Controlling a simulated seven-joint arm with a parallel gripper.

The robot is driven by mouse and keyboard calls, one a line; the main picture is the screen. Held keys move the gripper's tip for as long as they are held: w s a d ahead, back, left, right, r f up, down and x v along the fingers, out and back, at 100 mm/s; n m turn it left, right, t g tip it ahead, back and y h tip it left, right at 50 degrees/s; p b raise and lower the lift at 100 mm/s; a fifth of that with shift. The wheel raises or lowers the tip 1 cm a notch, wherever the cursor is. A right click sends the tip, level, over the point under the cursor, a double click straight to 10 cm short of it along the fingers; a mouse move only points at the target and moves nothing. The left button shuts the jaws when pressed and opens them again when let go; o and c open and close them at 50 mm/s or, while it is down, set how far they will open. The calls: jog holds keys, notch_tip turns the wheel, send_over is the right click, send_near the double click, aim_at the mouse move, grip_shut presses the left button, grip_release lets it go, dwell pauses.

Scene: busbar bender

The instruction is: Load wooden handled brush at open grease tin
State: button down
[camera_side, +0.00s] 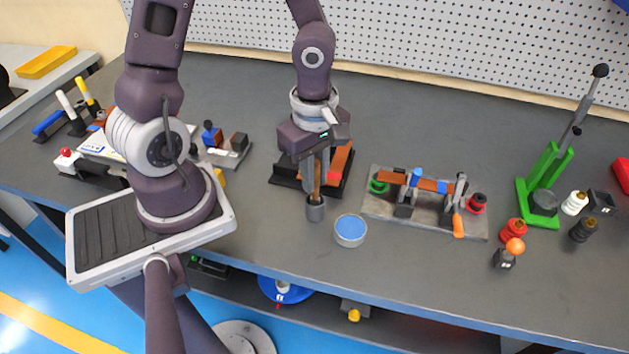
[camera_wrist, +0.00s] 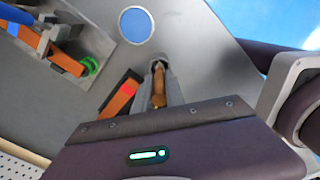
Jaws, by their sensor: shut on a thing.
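In the wrist view the handle (camera_wrist: 159,90) lies between the two fingers of my gripper (camera_wrist: 158,74).
A fixture plate with a copper bar (camera_side: 428,185) lies right of the tin. A black tray with orange-brown bars (camera_side: 338,165) sits behind my gripper. A green lever press (camera_side: 545,185) stands far right. The bench's front edge runs close to the tin.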

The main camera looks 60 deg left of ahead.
notch_tip(320, 180, up, 8)
jog(key=shift+w+f, duration=0.1)
jog(key=shift+w+d+f+g+h, duration=0.15)
jog(key=shift+w+d+f+h, duration=0.55)
jog(key=shift+f, duration=0.45)
jog(key=shift+w+d+f+g+h, duration=0.2)
jog(key=shift+w+d+f+h, duration=0.5)
jog(key=shift+f, duration=0.5)
jog(key=shift+w+d+f+g+h, duration=0.15)
jog(key=shift+w+d+f+h, duration=0.35)
jog(key=shift+w+d+f, duration=0.5)
jog(key=shift+s+a+f, duration=0.15)
jog(key=shift+s+f, duration=0.1)
jog(key=shift+f, duration=0.4)
notch_tip(320, 180, up, 7)
